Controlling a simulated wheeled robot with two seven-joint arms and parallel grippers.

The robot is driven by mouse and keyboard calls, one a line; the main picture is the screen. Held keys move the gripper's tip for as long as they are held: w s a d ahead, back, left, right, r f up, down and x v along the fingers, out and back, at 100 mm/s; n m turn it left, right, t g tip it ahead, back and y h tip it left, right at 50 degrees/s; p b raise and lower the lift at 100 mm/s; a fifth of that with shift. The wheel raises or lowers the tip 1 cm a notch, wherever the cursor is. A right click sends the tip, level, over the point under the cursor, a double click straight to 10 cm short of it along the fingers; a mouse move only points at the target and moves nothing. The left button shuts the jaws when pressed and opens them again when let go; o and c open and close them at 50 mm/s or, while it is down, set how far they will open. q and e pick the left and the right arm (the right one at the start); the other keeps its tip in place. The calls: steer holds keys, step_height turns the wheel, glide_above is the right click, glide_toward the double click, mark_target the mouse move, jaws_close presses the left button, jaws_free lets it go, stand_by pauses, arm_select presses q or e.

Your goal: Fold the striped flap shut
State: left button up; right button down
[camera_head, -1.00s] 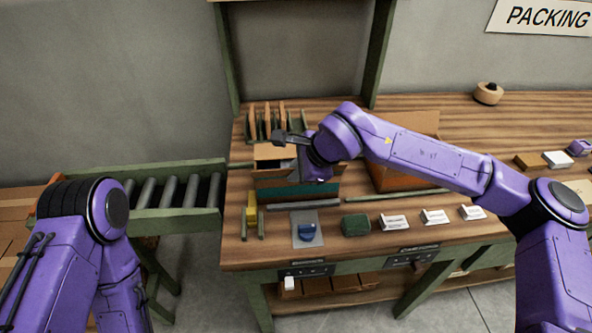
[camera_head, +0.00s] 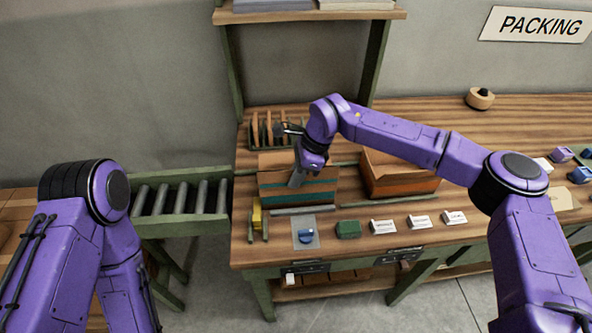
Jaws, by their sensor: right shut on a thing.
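The brown box (camera_head: 270,196) with teal and orange bands stands on the bench, left of an open brown box. Its striped flap (camera_head: 272,180) seems to be the upper part of the front side. My right gripper (camera_head: 296,180) reaches down at this front side, its grey finger over the bands. It is shut, apparently on the striped flap, though the arm hides most of the contact. My left arm (camera_head: 85,230) is at the lower left; its gripper is out of view.
An open brown box (camera_head: 400,184) stands close on the right. A rack with upright pieces (camera_head: 268,130) is behind. A blue item on a grey pad (camera_head: 306,236), a green block (camera_head: 348,229) and several white cards lie in front. A roller conveyor (camera_head: 185,200) is at left.

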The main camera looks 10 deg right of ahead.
steer(key=shift+w+g, duration=0.25)
steer(key=shift+g, duration=0.35)
